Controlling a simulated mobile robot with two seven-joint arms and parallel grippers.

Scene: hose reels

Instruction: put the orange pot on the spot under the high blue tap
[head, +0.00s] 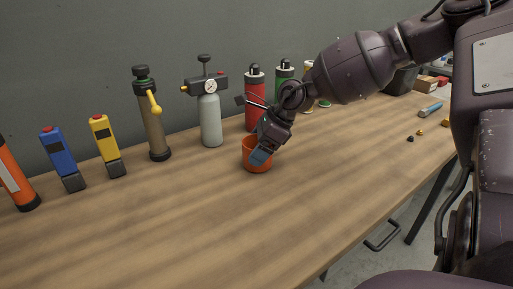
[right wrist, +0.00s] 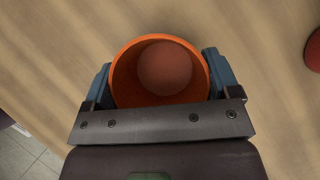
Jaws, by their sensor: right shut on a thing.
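The orange pot (head: 249,158) is near the middle of the wooden table in the head view. It is upright, at or close to the table top; I cannot tell whether it touches. My right gripper (head: 262,155) reaches down over it and is shut on it. In the right wrist view the pot's rim (right wrist: 125,73) sits between the two blue fingers of the gripper (right wrist: 160,78), and the pot looks empty. I cannot make out a blue tap or a marked spot. My left gripper is not in view.
Along the wall stand an orange cylinder (head: 16,180), a blue device (head: 58,153), a yellow device (head: 103,138), a dark column with a yellow handle (head: 154,132), a grey bottle (head: 210,120) and a red cylinder (head: 254,88). The table's front left is clear.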

